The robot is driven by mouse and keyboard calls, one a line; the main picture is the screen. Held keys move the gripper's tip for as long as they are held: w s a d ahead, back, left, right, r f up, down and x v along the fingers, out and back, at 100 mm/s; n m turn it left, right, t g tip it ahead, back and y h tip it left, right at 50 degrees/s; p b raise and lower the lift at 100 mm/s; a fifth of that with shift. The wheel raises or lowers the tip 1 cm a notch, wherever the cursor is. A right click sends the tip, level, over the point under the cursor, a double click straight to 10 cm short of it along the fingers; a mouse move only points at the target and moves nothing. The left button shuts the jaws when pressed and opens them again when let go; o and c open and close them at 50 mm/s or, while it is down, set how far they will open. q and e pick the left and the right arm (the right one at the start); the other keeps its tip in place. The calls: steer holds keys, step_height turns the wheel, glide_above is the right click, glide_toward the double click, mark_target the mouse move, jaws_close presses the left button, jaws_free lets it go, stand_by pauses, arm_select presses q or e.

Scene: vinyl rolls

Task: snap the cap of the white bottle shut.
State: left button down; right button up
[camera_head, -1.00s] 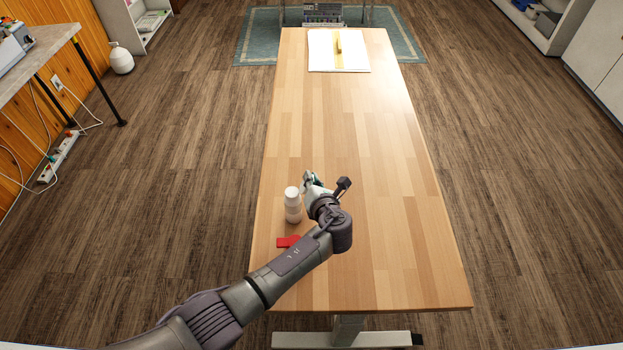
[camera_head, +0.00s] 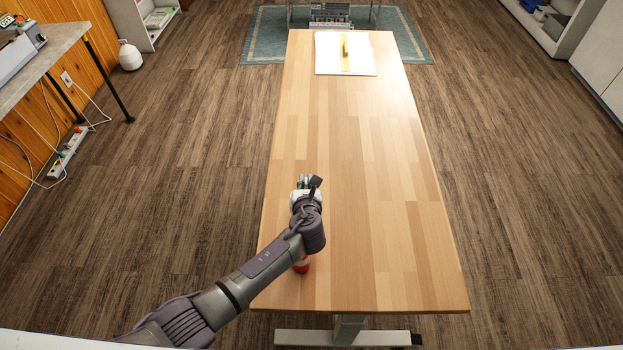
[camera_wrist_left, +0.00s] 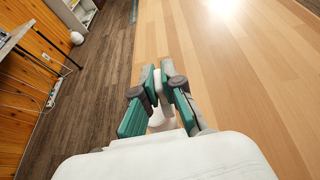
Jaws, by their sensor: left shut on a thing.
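My left gripper (camera_head: 306,182) is over the near left part of the table, its fingers pointing away from the head camera. It is shut on the white bottle (camera_wrist_left: 156,119), which shows as a white shape between and below the green and grey fingers (camera_wrist_left: 158,74) in the left wrist view. In the head view the bottle is hidden by the hand and wrist. The cap's state cannot be made out. My right gripper is not in view.
A red item (camera_head: 301,268) lies on the wooden table (camera_head: 390,230), partly covered by my left forearm. An open white book or paper sheet with a yellow item (camera_head: 346,52) lies at the far end. The table's middle and right are clear.

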arm_select(q)
steer(key=shift+a+f+n+h, duration=0.1)
steer(key=shift+a+n+h, duration=0.4)
steer(key=shift+a+n, duration=0.1)
steer(key=shift+s+a+f+n+h+b, duration=0.1)
steer(key=shift+a+f+n+h+b, duration=0.1)
steer(key=shift+a+n+h+b, duration=0.4)
steer(key=shift+a+f+n+h+b, duration=0.35)
steer(key=shift+a+n+h+b, duration=0.15)
steer(key=shift+n+b, duration=0.45)
steer(key=shift+s+a+f+n+t+h+b, duration=0.1)
steer(key=shift+a+f+n+t+h+b, duration=0.35)
steer(key=shift+n+b, duration=0.9)
steer(key=shift+w+a+f+n+t+h+b, duration=0.1)
steer(key=shift+a+f+n+t+h+b, duration=0.4)
steer(key=shift+b, duration=1.45)
steer(key=shift+s+a+f+n+t+h+b, duration=0.15)
steer(key=shift+a+f+n+h+b, duration=0.3)
steer(key=shift+n+b, duration=1)
steer(key=shift+d+r+m, duration=0.2)
steer(key=shift+m, duration=0.05)
